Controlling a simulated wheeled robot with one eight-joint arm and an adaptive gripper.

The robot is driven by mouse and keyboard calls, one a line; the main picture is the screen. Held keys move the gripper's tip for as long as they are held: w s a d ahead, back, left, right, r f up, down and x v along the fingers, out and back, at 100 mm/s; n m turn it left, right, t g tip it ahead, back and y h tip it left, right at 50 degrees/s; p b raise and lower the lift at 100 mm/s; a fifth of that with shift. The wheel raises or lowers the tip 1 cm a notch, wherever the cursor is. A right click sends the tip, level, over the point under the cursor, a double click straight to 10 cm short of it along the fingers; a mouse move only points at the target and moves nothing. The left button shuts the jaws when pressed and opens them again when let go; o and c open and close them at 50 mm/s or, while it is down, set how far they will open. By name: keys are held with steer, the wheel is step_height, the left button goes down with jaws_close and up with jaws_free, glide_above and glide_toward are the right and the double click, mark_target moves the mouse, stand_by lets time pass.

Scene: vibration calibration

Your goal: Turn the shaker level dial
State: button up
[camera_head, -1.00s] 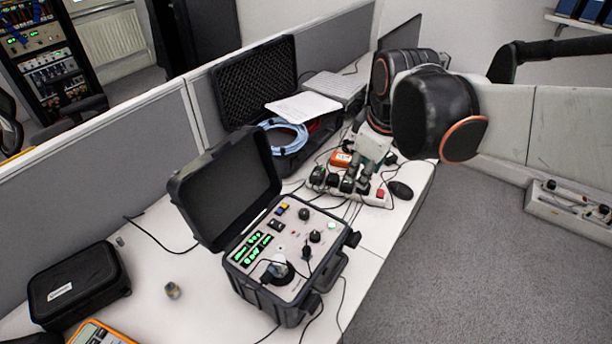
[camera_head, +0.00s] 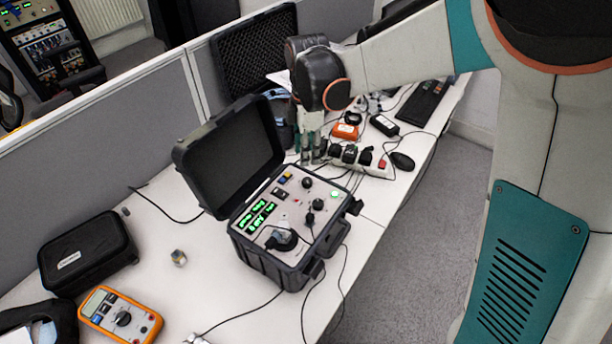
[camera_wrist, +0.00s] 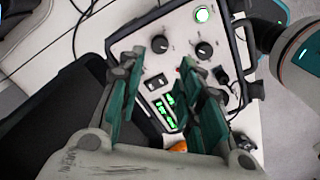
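The open black calibrator case (camera_head: 268,262) stands on the desk, lid up. Its grey panel bears black dials: an upper dial (camera_head: 307,182) and one at right (camera_head: 318,204). The wrist view shows two dials, left (camera_wrist: 160,44) and right (camera_wrist: 204,50); labels are too small to read, so I cannot tell which is the shaker level dial. My gripper (camera_head: 312,158) points down just beyond the panel's far edge. In the wrist view my gripper (camera_wrist: 158,68) has its fingers apart with nothing between them, the dials showing past the fingertips.
A power strip (camera_head: 372,166) with black plugs and cables lies behind the case. An orange multimeter (camera_head: 122,318), a black pouch (camera_head: 85,252) and a small metal cube (camera_head: 179,258) lie at left. The case lid (camera_head: 232,155) rises left of my gripper.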

mark_target(307, 180)
step_height(307, 180, down, 10)
steer(key=b, duration=0.3)
steer(key=shift+f, duration=0.25)
steer(key=shift+c, duration=0.6)
jaws_close()
